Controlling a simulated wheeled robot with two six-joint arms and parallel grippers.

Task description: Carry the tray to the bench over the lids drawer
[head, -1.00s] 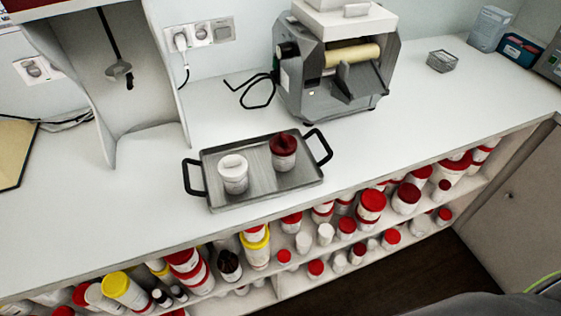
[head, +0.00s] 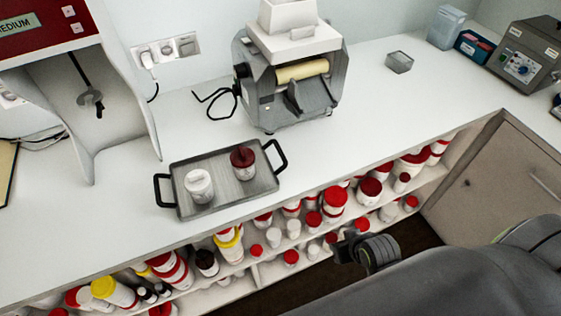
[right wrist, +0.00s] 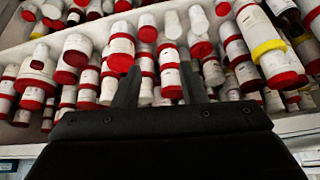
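The grey metal tray (head: 232,191) with two black end handles lies flat on the white bench. A white-lidded jar (head: 199,185) stands on its left part and a jar with a dark red lid (head: 244,163) on its right part. My right arm reaches in from the lower right, and its dark wrist end is low in front of the shelves, right of and below the tray. In the right wrist view my right gripper (right wrist: 158,82) has its two fingers apart with nothing between them; shelved jars lie beyond. My left gripper is not in view. No lids drawer can be made out.
A grey machine with a cream roller (head: 291,85) stands behind the tray. A cabinet with a display (head: 33,35) is at left. Shelves of jars (head: 335,202) run under the bench edge.

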